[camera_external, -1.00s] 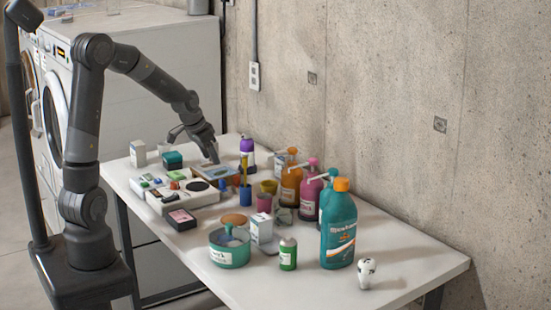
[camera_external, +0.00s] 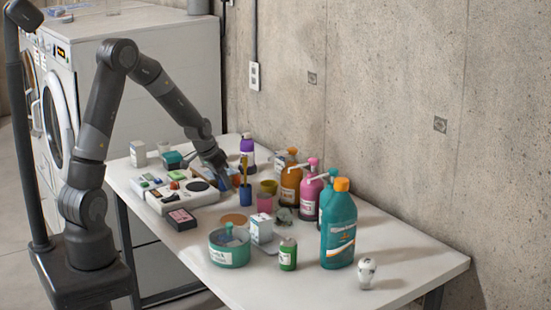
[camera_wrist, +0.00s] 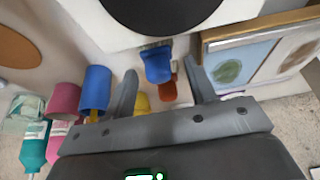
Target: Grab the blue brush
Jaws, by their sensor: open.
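A small blue brush (camera_wrist: 158,66) with dark bristles shows near the middle of the wrist view, beside the white box with the black disc. My gripper (camera_wrist: 161,78) is open, with one finger on each side of the brush and nothing held. I cannot tell whether a finger touches it. In the external view my gripper (camera_external: 224,180) is low over the back part of the table, by the white box (camera_external: 182,201). The arm and gripper hide most of the brush there.
A blue cup (camera_wrist: 95,88) with a yellow stick and a pink cup (camera_wrist: 65,98) stand left of my gripper in the wrist view. A framed picture (camera_wrist: 258,55) lies close on the right. Several bottles, including a teal one (camera_external: 338,228), crowd the table's wall side.

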